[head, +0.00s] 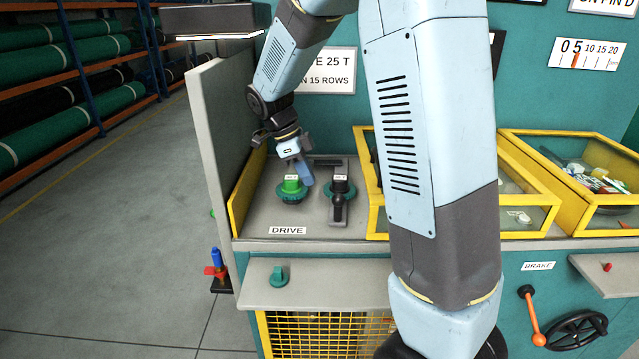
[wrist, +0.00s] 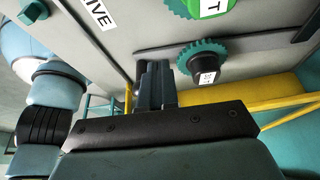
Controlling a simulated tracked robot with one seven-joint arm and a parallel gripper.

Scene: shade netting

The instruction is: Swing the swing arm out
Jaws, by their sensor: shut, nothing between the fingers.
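I cannot tell for sure which part is the swing arm; no label naming it is readable. My gripper (head: 307,178) is shut and empty, pointing down over the control panel (head: 262,221) marked DRIVE. In the head view it is just beside a green-capped knob (head: 291,185) with a teal collar, overlapping its edge; contact cannot be told. A black lever (head: 338,205) on a teal collar stands just right of the gripper. In the wrist view the closed fingers (wrist: 156,82) show near a black knob with a teal collar (wrist: 203,62), apart from it in the picture.
A grey upright panel (head: 222,150) borders the left. Yellow-framed clear covers (head: 540,205) stand right. A dark box (head: 215,19) hangs above. Below are a teal knob (head: 279,277), an orange-handled lever (head: 533,315) and a black handwheel (head: 578,330). The floor at left is clear.

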